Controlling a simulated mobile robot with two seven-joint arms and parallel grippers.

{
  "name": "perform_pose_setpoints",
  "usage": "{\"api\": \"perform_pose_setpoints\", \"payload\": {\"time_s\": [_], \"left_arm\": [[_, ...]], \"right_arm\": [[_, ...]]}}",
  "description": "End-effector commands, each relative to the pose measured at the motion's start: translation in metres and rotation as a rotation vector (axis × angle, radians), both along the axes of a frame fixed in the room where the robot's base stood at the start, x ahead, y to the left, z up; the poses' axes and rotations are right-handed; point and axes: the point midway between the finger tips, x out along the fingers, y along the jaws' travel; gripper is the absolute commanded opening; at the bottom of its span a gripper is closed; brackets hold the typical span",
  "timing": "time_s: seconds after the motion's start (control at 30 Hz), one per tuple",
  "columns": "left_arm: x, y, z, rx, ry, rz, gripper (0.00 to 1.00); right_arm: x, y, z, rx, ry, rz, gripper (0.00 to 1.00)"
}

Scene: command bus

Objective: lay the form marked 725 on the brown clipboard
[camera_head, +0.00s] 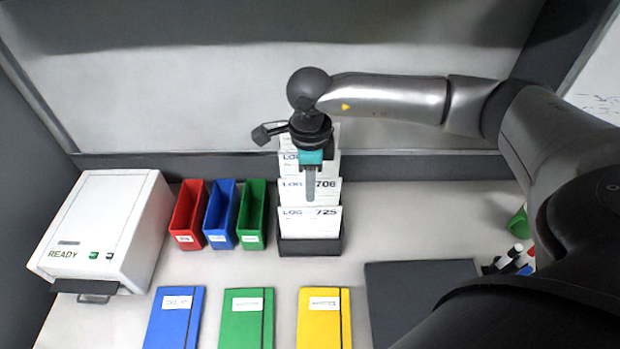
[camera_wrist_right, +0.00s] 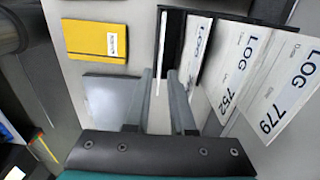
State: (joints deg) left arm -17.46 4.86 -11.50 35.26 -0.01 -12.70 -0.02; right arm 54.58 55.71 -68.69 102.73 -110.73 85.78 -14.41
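The form marked 725 (camera_head: 310,222) stands upright at the front of a dark rack (camera_head: 312,247), with other LOG forms stepped up behind it. My right gripper (camera_head: 309,198) points down over the rack, its visible finger ending about at the top edge of form 725. In the right wrist view, my right gripper's fingers (camera_wrist_right: 161,75) are parted, with a thin white sheet edge (camera_wrist_right: 161,45) seen edge-on beyond the gap. I cannot tell whether they touch it. No brown clipboard shows in either view. My left gripper is not in view.
Red (camera_head: 187,216), blue (camera_head: 220,215) and green bins (camera_head: 252,216) stand left of the rack, beside a white machine marked READY (camera_head: 105,228). Blue (camera_head: 174,320), green (camera_head: 246,320) and yellow folders (camera_head: 324,320) lie in front. A dark flat panel (camera_head: 400,285) lies right.

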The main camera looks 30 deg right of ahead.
Motion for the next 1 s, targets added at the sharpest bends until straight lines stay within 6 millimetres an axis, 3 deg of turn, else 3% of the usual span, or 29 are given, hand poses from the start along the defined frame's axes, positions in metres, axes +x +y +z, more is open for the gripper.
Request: {"api": "perform_pose_setpoints", "payload": {"time_s": [0.5,0.97,1.0], "left_arm": [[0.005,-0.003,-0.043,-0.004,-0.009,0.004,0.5],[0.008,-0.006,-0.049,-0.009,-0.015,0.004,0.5],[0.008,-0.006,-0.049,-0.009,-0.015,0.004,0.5]], "right_arm": [[0.0,0.001,-0.055,0.002,0.001,0.0,0.23],[0.0,0.001,-0.062,0.001,0.0,0.0,0.23],[0.0,0.001,-0.062,0.001,0.0,0.0,0.19]]}}
